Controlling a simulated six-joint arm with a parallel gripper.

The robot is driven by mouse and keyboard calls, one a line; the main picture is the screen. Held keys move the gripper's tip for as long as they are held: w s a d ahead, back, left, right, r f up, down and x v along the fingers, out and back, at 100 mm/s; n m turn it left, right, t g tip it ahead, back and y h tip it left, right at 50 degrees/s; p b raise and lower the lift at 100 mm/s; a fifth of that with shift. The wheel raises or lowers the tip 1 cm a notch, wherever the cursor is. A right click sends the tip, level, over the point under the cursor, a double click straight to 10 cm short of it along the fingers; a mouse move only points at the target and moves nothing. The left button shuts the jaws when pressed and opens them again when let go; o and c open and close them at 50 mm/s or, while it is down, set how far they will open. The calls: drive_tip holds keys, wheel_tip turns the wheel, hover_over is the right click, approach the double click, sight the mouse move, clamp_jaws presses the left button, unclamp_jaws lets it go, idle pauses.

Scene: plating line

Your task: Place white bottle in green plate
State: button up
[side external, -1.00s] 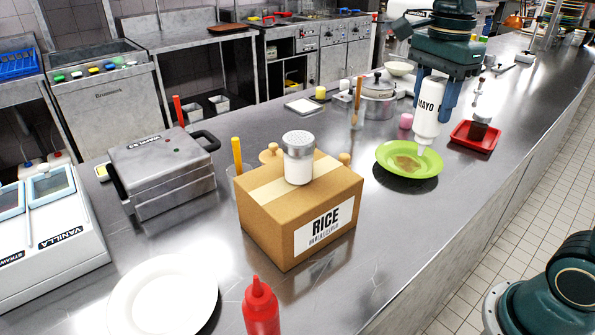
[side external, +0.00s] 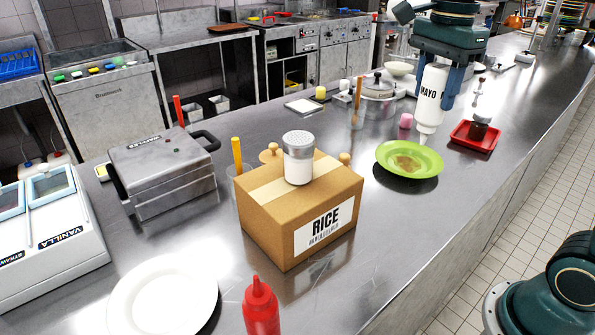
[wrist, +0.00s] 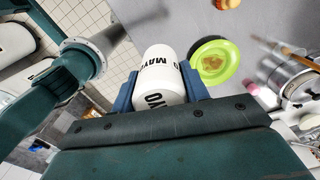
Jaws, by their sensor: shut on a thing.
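The white bottle (side external: 430,100), labelled MAYO, hangs nozzle down between the fingers of my gripper (side external: 435,85). My gripper is shut on it; the bottle also shows between the fingers in the wrist view (wrist: 163,75). The green plate (side external: 430,168) lies on the steel counter with a brownish patch in its middle. In the side view the bottle's nozzle appears just above the plate's far edge. The plate also shows beyond the bottle in the wrist view (wrist: 232,66).
A red tray (side external: 466,140) with a dark-bodied jar stands right of the plate. A pink cup (side external: 406,121) and a steel pot (side external: 379,88) stand behind it. A rice box (side external: 285,235) with a shaker (side external: 298,160) on top is at front left. Counter right of the box is clear.

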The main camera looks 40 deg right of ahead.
drive_tip(key=w+d, duration=0.6)
drive_tip(key=d, duration=0.4)
drive_tip(key=w+d+n, duration=0.1)
drive_tip(key=w+d, duration=0.4)
drive_tip(key=d, duration=0.5)
drive_tip(key=shift+w+r, duration=0.4)
drive_tip(key=shift+f, duration=0.1)
wheel_tip(320, 180, down, 16)
drive_tip(key=shift+r, duration=0.2)
drive_tip(key=shift+f, duration=2.1)
drive_tip(key=shift+f, duration=0.2)
